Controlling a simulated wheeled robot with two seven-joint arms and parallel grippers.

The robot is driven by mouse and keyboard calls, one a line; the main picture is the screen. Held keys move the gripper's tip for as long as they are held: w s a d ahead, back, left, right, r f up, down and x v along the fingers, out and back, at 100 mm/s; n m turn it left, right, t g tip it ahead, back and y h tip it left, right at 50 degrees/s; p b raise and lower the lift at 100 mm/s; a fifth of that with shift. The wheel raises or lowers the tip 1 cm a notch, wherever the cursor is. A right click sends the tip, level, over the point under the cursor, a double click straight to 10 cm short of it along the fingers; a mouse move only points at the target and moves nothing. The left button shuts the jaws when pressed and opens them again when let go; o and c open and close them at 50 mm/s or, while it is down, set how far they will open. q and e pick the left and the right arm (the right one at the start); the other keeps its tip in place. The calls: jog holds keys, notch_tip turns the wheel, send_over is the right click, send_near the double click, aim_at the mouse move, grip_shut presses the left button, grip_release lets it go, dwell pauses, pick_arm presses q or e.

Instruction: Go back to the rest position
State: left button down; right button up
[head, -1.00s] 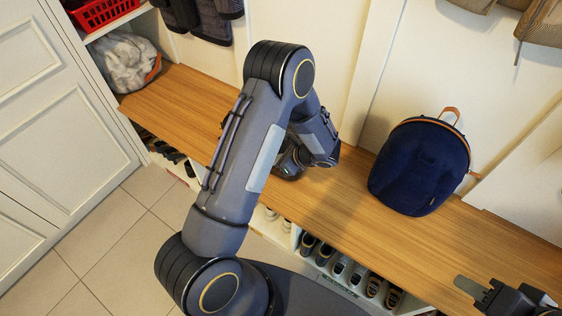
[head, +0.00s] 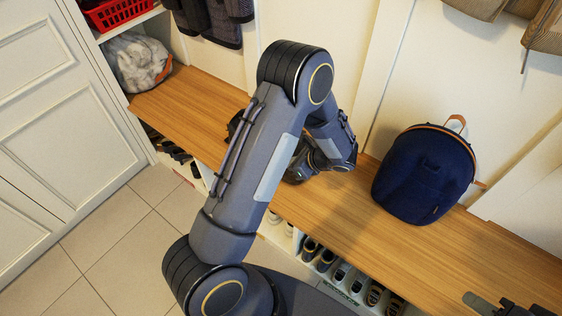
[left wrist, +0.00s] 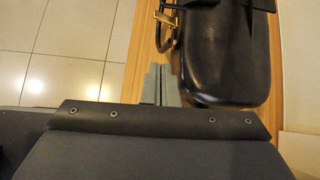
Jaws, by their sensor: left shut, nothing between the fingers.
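My left arm crosses the middle of the head view, bent at the elbow, with its wrist low over the wooden bench (head: 360,210). Its fingers are hidden there behind the arm. In the left wrist view my left gripper (left wrist: 159,85) shows its two grey fingers together, shut and empty. They are beside a shiny black bag (left wrist: 220,50) with gold buckles. My right gripper (head: 490,304) is only partly in the head view at the bottom right corner; its finger opening cannot be made out.
A navy backpack (head: 425,175) stands on the bench to the right. Shoes (head: 340,275) fill cubbies below. A grey and white bag (head: 138,62) sits at the left end under a red basket (head: 115,10). Tiled floor (head: 110,235) is open at the left.

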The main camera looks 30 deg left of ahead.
pick_arm(q)
jog(key=v, duration=0.6)
jog(key=shift+r, duration=0.2)
